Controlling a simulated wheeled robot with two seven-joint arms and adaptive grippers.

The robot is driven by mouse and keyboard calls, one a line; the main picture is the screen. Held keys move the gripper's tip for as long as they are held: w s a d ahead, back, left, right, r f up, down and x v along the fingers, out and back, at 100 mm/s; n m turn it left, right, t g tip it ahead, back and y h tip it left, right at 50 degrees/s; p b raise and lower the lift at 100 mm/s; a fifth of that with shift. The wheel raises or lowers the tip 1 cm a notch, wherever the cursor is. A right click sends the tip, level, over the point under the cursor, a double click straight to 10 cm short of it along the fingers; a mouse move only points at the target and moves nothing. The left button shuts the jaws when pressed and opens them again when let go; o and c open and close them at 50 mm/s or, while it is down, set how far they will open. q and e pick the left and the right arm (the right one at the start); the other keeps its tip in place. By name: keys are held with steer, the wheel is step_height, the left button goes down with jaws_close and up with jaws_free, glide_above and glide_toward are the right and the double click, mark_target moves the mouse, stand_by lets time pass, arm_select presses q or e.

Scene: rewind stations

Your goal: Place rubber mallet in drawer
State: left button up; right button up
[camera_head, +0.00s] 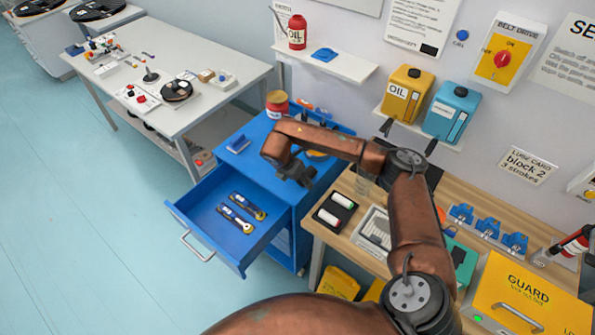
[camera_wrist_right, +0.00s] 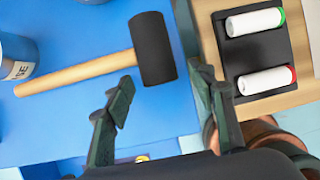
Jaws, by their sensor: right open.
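The rubber mallet, with a black head (camera_wrist_right: 153,48) and a pale wooden handle (camera_wrist_right: 75,74), lies on the blue cabinet top (camera_wrist_right: 55,135) in the right wrist view. In the head view I cannot make it out behind my right arm. The blue drawer (camera_head: 190,222) is pulled open at the cabinet's front and holds two tools with yellow ends (camera_head: 240,211). My right gripper (camera_head: 295,177) is open and empty above the cabinet top. In the wrist view its fingers (camera_wrist_right: 162,84) point towards the mallet head, apart from it. My left gripper is out of view.
A wooden bench with a black tray (camera_head: 336,210) of two white cylinders adjoins on the right. A white table (camera_head: 205,108) is at left. Floor before the drawer is clear.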

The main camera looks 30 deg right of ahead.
steer(key=shift+d+f, duration=0.1)
steer(key=shift+f, duration=0.1)
steer(key=shift+w+r, duration=0.1)
jaws_close()
stand_by(0.4)
